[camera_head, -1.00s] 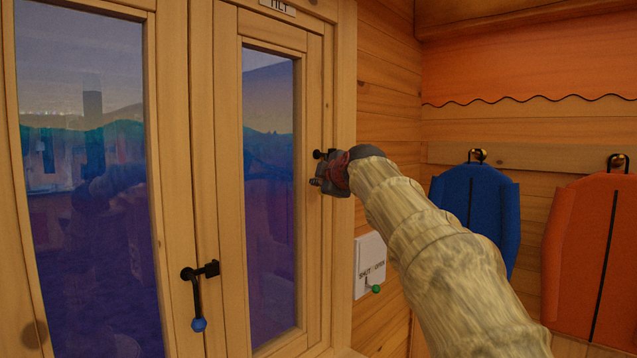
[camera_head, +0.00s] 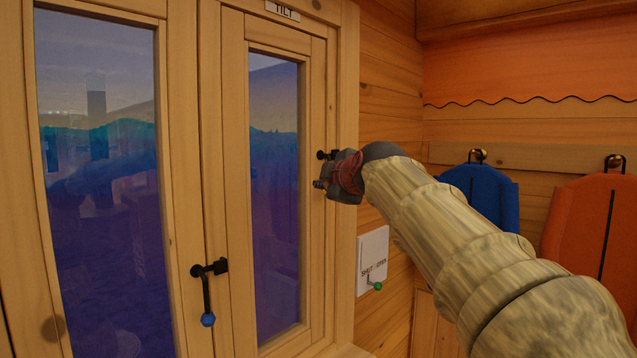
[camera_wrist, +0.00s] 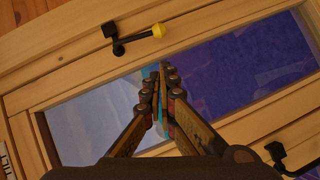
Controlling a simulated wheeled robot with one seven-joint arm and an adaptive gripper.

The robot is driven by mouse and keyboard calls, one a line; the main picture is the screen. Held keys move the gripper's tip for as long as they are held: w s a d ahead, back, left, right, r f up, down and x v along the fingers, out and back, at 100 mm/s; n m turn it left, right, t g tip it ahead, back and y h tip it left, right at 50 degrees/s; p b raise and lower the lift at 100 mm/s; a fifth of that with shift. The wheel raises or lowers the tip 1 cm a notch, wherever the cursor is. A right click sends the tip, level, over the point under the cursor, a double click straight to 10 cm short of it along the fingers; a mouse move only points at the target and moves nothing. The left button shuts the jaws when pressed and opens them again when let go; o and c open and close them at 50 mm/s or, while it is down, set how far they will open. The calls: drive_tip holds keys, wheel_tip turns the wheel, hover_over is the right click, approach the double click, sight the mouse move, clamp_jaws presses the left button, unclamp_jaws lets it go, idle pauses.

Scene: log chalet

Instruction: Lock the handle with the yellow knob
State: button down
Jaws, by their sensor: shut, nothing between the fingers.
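The handle with the yellow knob (camera_wrist: 158,30) is on the window frame in the wrist view, its black lever lying roughly along the frame, so it hangs down. In the head view only its black mount (camera_head: 324,154) shows at the right stile; the yellow knob is hidden behind my gripper. My gripper (camera_head: 320,185) is at the right side of the tilt window, just below that mount. In the wrist view my gripper (camera_wrist: 163,72) has its fingers together and empty, over the glass, apart from the knob.
A handle with a blue knob (camera_head: 207,319) hangs down on the left stile. A white switch plate (camera_head: 372,258) with a green knob is on the wall right of the window. Blue (camera_head: 487,194) and orange (camera_head: 592,225) hanging things are farther right.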

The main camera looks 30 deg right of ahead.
drive_tip(key=shift+s+a, duration=0.2)
drive_tip(key=shift+s, duration=0.45)
